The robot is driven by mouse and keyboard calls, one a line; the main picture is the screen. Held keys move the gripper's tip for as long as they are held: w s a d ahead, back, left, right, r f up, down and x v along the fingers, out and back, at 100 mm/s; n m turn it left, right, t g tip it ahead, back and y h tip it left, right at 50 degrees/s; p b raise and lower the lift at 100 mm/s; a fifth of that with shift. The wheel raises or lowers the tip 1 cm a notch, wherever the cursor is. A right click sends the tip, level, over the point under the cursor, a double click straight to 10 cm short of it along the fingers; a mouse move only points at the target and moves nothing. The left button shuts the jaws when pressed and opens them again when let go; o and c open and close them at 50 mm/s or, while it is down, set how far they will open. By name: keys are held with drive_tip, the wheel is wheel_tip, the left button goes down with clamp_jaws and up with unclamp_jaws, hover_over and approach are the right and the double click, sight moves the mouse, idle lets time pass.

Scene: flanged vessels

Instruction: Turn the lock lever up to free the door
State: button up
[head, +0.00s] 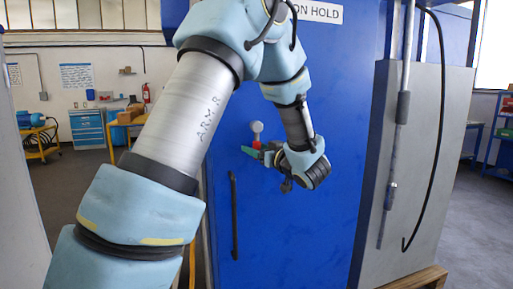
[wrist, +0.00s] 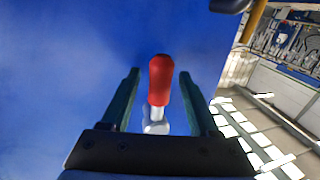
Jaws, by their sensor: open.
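The lock lever has a red grip (head: 257,144) below a pale round pivot (head: 257,127) on the blue door (head: 220,170) in the head view, so it hangs down. In the wrist view its red grip (wrist: 160,80) and metal shank (wrist: 156,120) show between my fingers. My gripper (head: 251,152) is open at the lever, with one dark green finger on each side. Gaps show between the fingers and the grip in the wrist view. Whether the fingertips reach past the grip in depth is hard to tell.
A black vertical door handle (head: 234,215) stands below and left of the lever. A grey panel (head: 425,170) with a metal rod (head: 397,130) and black cable is to the right. Open floor and a workbench lie beyond the left edge.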

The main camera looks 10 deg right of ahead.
drive_tip(key=shift+c, duration=0.3)
clamp_jaws()
idle(1.1)
